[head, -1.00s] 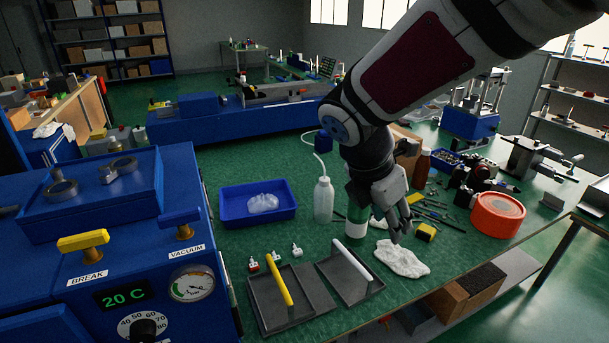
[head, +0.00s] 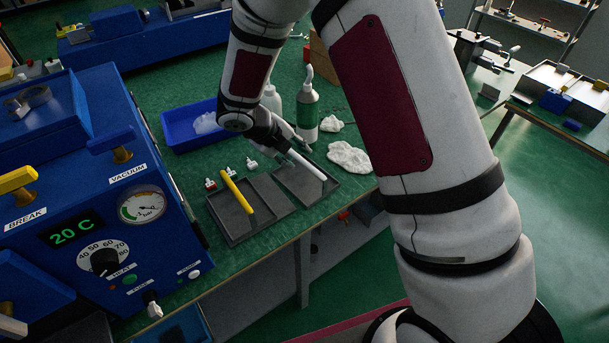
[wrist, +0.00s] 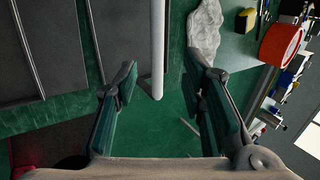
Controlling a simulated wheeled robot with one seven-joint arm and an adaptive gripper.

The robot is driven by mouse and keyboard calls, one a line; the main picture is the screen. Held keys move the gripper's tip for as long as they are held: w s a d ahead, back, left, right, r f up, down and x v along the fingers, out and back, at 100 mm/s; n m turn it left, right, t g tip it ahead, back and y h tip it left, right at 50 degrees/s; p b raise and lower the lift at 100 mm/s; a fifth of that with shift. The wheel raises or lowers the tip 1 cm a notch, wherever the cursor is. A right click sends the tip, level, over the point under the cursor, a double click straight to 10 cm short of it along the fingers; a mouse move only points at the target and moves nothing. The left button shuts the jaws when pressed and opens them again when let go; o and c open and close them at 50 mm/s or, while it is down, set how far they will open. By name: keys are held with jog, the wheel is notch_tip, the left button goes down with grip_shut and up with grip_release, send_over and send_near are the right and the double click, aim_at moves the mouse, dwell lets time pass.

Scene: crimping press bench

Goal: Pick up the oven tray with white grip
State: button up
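The oven tray with white grip (head: 291,190) is a dark flat tray on the green bench, with a white bar standing along it. Its white grip (head: 306,166) runs lengthwise and also shows in the wrist view (wrist: 157,45). My gripper (head: 296,150) is at the far end of this grip in the head view. In the wrist view my gripper (wrist: 160,68) is open, with the white grip between its two fingers in the picture and a gap on each side. Whether the fingers are level with the grip is hard to tell.
A second dark tray with a yellow grip (head: 237,191) lies just left. Small fittings (head: 230,172) stand behind it. A green-labelled bottle (head: 308,112), white cloth (head: 349,157) and blue bin (head: 187,130) are close by. The blue press (head: 110,180) stands left.

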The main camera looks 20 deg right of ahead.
aim_at(305, 163)
jog(key=x, duration=0.8)
jog(key=shift+a+f, duration=0.15)
jog(key=shift+c, duration=0.4)
grip_shut()
